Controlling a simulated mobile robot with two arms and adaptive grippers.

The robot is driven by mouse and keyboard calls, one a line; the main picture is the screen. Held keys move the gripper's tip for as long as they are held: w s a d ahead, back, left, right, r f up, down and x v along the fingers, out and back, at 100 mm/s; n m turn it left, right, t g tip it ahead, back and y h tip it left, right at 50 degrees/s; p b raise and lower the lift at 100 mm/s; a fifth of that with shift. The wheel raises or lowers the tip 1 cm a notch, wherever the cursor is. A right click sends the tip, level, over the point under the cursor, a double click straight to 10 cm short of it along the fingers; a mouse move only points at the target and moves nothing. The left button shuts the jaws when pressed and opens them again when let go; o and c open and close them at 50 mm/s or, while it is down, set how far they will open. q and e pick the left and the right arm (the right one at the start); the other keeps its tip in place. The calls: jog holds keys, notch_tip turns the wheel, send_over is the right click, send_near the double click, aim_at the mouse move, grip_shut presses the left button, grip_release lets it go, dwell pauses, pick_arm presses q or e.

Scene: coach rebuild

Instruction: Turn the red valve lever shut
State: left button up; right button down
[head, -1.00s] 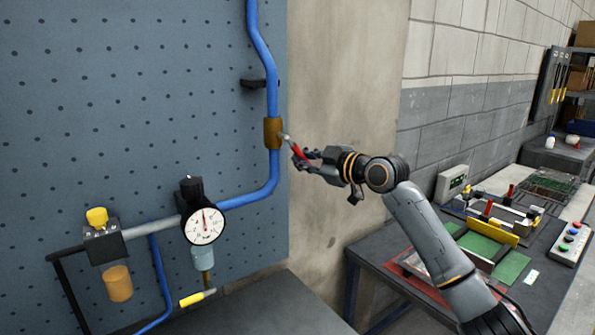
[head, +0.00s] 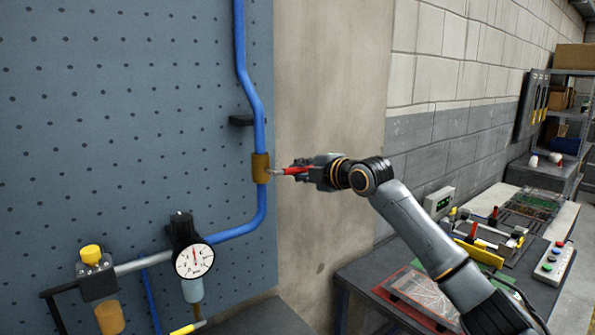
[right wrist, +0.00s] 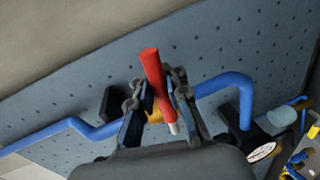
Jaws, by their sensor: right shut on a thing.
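The red valve lever (head: 291,171) sticks out to the right from the brass valve body (head: 261,168) on the vertical blue pipe (head: 259,140). It lies nearly level, across the pipe. My right gripper (head: 303,170) is shut on the red lever near its outer end. In the right wrist view the red lever (right wrist: 155,85) runs between the two fingers of my right gripper (right wrist: 157,98), with the brass valve partly hidden behind it. My left gripper is in no view.
A pressure gauge (head: 194,261) and a regulator with a yellow knob (head: 91,255) sit lower left on the blue pegboard (head: 110,130). A black clip (head: 241,120) is above the valve. A bench with a control box (head: 553,262) stands at right.

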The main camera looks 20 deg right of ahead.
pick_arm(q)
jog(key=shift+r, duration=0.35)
pick_arm(e)
jog(key=shift+r+n, duration=0.2)
jog(key=shift+n, duration=0.2)
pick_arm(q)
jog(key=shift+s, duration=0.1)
pick_arm(e)
jog(key=c, duration=1.5)
grip_release()
jog(key=shift+s, duration=0.1)
jog(key=shift+o, duration=0.8)
jog(key=shift+s+d+r, duration=0.2)
jog(key=shift+s+r, duration=0.05)
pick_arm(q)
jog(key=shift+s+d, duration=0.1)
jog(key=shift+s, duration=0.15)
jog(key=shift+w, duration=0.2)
pick_arm(e)
jog(key=v, duration=1.2)
